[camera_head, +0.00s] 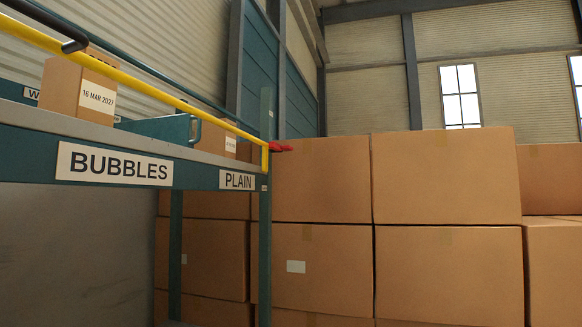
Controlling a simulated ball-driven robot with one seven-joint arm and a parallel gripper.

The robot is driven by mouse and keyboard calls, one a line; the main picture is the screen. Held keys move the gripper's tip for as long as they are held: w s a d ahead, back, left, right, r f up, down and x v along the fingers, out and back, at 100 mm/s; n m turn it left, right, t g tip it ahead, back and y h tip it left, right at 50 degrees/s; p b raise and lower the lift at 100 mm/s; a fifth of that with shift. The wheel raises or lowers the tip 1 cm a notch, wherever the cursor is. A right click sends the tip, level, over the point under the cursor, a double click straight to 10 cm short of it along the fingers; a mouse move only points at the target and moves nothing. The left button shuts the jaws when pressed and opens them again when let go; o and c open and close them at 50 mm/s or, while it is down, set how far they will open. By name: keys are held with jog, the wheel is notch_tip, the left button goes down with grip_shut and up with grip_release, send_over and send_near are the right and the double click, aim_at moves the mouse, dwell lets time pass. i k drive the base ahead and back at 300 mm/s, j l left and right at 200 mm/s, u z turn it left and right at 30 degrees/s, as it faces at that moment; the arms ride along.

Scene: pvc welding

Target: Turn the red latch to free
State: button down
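The small red latch (280,147) sits at the right end of the rack, by the end of a yellow bar (150,85). It sticks out to the right, in front of the stacked cartons. The yellow bar runs from the upper left down along the rack's front to a short yellow post (265,158) beside the latch. The latch is small here, and I cannot tell how it engages the bar. My gripper is not in view.
The teal rack (200,176) has labels BUBBLES (114,165) and PLAIN (237,180). A dated carton (60,88) and a teal divider (160,128) stand on its shelf. A black rod (45,18) crosses the upper left. Large cartons (445,180) are stacked behind and right.

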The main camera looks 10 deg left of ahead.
aim_at(275, 147)
jog(key=i, duration=1.7)
jog(key=i+u, duration=0.15)
